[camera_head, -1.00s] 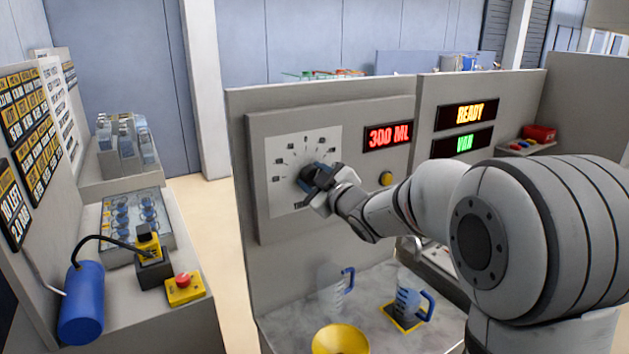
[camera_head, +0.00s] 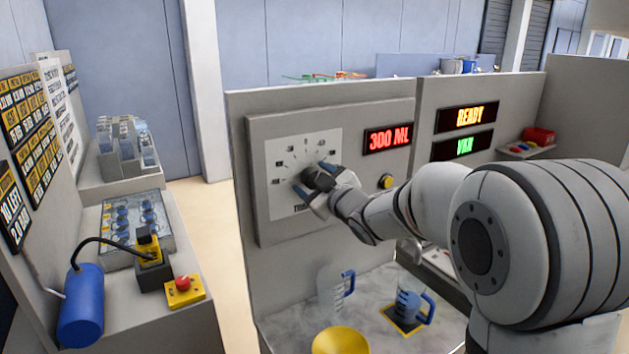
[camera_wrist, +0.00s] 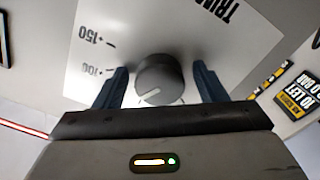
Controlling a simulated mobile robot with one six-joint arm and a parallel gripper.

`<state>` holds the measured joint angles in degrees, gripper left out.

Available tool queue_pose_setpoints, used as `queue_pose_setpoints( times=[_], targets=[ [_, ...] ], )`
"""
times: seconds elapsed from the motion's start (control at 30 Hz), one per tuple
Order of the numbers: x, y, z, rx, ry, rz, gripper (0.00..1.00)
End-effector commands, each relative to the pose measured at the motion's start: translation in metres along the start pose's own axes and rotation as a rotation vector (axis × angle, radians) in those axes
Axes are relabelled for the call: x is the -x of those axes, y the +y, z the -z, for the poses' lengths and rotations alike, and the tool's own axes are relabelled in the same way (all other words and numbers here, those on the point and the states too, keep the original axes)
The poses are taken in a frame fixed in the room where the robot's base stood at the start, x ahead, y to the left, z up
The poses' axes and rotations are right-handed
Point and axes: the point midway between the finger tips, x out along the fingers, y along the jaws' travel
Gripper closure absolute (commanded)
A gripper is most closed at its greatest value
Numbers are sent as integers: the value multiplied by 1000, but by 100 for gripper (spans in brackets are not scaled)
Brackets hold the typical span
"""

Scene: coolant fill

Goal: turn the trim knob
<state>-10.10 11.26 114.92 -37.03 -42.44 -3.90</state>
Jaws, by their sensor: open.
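The trim knob (camera_head: 317,178) is a dark round knob on a white dial plate (camera_head: 281,160) on the grey panel. In the wrist view the knob (camera_wrist: 158,78) shows a pale pointer line on its face, and the plate carries "+100" and "+150" marks. My gripper (camera_head: 323,188) is at the knob. In the wrist view its two blue fingers stand on either side of the knob, with gaps showing between them and it. The gripper is open. It hides part of the knob and dial in the head view.
A red "300 ML" display (camera_head: 389,137) and a yellow button (camera_head: 386,181) sit right of the dial. Below are a blue-handled jug (camera_head: 410,303), a second clear jug and a yellow bowl (camera_head: 340,342). A red stop button (camera_head: 183,283) is on the left bench.

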Motion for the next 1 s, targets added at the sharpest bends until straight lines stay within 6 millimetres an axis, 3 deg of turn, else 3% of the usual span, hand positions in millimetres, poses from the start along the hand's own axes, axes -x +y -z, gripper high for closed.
queue_pose_setpoints(
  times=[0.27, 0.7, 1.0],
  targets=[
    [9, 0, 0, 1, 1, -1, 35],
    [71, 0, -1, 1, 0, -1, 35],
    [78, 0, 0, 0, -1, -1, 35]
  ],
)
